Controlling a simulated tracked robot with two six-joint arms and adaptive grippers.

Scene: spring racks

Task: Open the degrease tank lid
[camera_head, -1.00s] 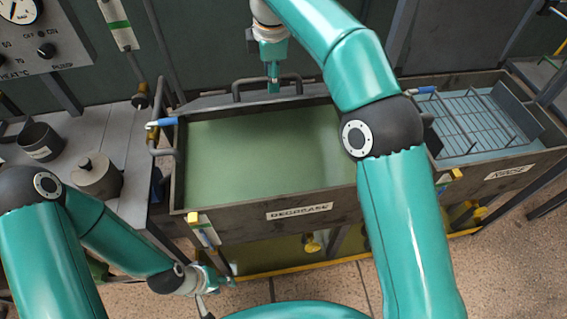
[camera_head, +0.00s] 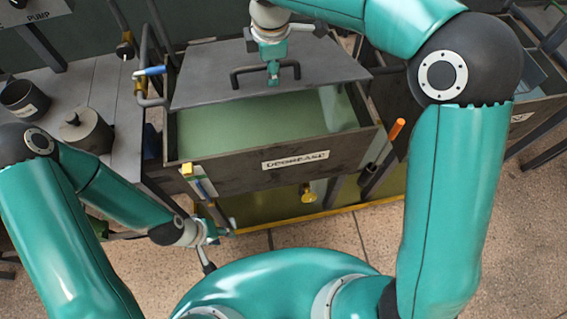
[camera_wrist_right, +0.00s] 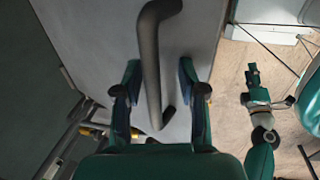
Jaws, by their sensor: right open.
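The degrease tank (camera_head: 235,172) is in the middle of the head view, with a white DEGREASE label on its front wall and green liquid inside. A dark bar handle (camera_head: 290,66) stands on the lid. My right gripper (camera_head: 273,78) is at this handle. In the right wrist view the handle (camera_wrist_right: 151,60) runs between the open fingers of my right gripper (camera_wrist_right: 160,75). My left gripper (camera_head: 210,236) hangs low before the tank's left front; its jaws are too small to judge.
A grey bench (camera_head: 118,85) at left holds a dark cup (camera_head: 25,98) and a lidded pot (camera_head: 88,130). A blue-gripped lever (camera_head: 150,71) is at the tank's left corner. An orange-ended rod (camera_head: 397,129) stands at its front right. Floor in front is clear.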

